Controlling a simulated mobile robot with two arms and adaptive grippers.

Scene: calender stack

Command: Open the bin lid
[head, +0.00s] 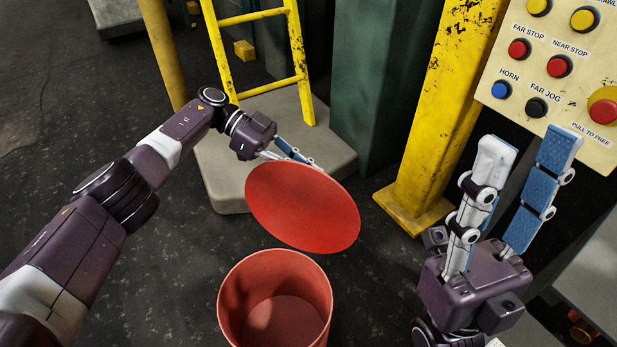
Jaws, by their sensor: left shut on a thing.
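The red bin (228,312) stands on the floor at the bottom centre of the head view, and its open mouth and inside show. The round red lid (302,208) is tilted up above and behind the bin, clear of its mouth. My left gripper (305,161) is at the lid's upper edge, shut on the lid; its fingertips are partly hidden behind the lid. My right gripper (528,143) is at the right, pointing up, with its two fingers apart and nothing between them.
A cream control panel (560,90) with several coloured buttons is at the upper right, behind my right gripper. A yellow post (440,110), a green column (380,80) and a yellow ladder (260,50) on a grey plinth (222,185) stand behind the lid. Dark floor is clear left of the bin.

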